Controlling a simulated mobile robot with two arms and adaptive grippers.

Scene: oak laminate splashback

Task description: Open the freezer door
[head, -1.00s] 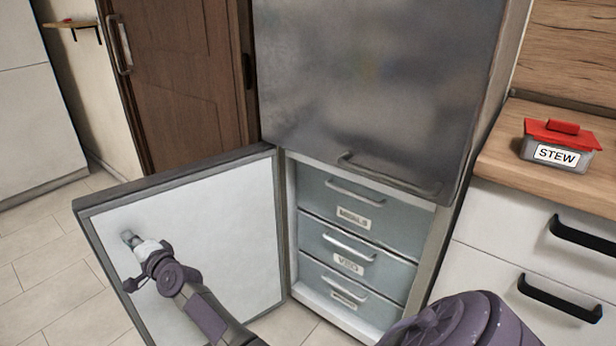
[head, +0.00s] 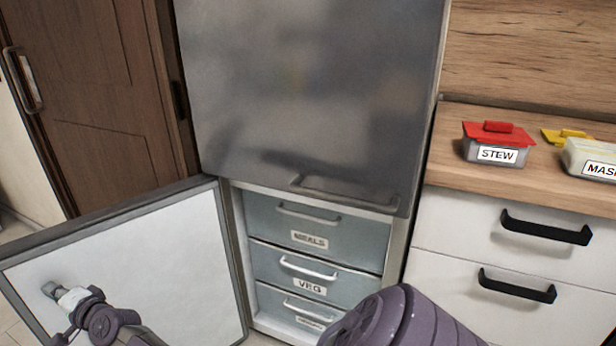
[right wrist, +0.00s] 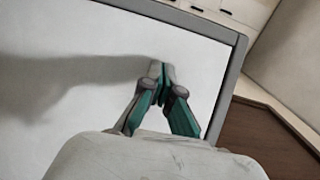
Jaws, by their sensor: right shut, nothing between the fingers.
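The freezer door (head: 150,265) stands swung wide open to the left, its pale inner panel facing me. It also shows in the right wrist view (right wrist: 70,50). Behind it the freezer compartment is exposed, with drawers labelled MEALS (head: 310,240) and VEG (head: 309,287) and a lower one whose label I cannot read. My right gripper (head: 50,289) is shut and empty, at the inner face of the door. In the right wrist view its closed fingertips (right wrist: 161,70) are against or very close to the panel; contact is unclear. My left gripper is not in view.
The grey upper fridge door (head: 310,90) is closed above. White drawers with black handles (head: 547,228) are below. A brown door (head: 100,90) stands at left.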

